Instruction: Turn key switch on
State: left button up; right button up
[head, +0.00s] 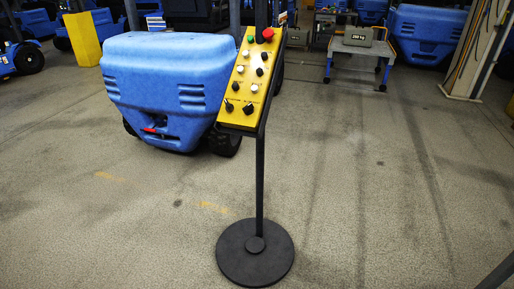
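A yellow control panel (246,85) is mounted, tilted, on a dark post (260,185) with a round black base (255,254) in the middle of the head view. It carries a red button (268,34) and a green button (251,39) at the top, with several white buttons and black knobs below. Two larger black switches, one at the lower left (229,107) and one at the lower right (248,108), sit near the bottom edge. I cannot tell which knob is the key switch or its setting. Neither of my grippers is in view.
A blue vehicle (165,80) stands close behind the panel on the left. A low grey cart (361,47) with a grey weight (358,36) stands at the back right. A beige column (475,50) is at the far right. The floor around the base is clear.

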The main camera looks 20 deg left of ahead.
aim_at(229, 107)
jog(key=u, duration=0.7)
